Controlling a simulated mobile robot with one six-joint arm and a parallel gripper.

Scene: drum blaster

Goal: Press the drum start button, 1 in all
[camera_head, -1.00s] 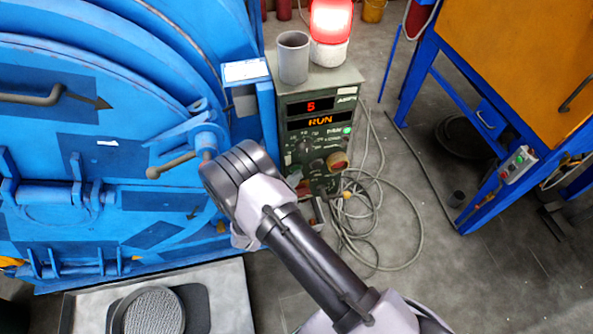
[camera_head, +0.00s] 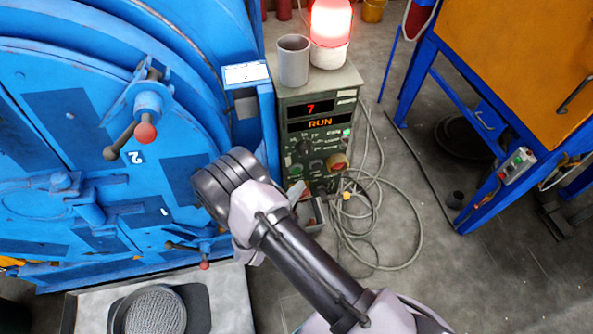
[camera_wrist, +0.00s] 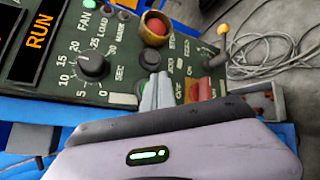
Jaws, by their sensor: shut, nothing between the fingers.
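The control box (camera_head: 321,112) stands right of the blue drum (camera_head: 60,130), its display showing 7 and RUN. In the wrist view, my gripper (camera_wrist: 156,92) is shut and empty, with its grey fingertips close in front of the panel's lower part. A dark round button (camera_wrist: 150,58) lies just beyond the tips; I cannot tell if they touch it or read its label. A red mushroom button in a yellow ring (camera_wrist: 155,28) is above it.
A lit red beacon (camera_head: 331,25) and a grey cup (camera_head: 293,60) stand on the box. A black knob (camera_wrist: 92,66) and a red switch (camera_wrist: 202,90) are on the panel. Coiled cable (camera_head: 375,215) lies on the floor at the right. An orange machine (camera_head: 520,50) stands beyond.

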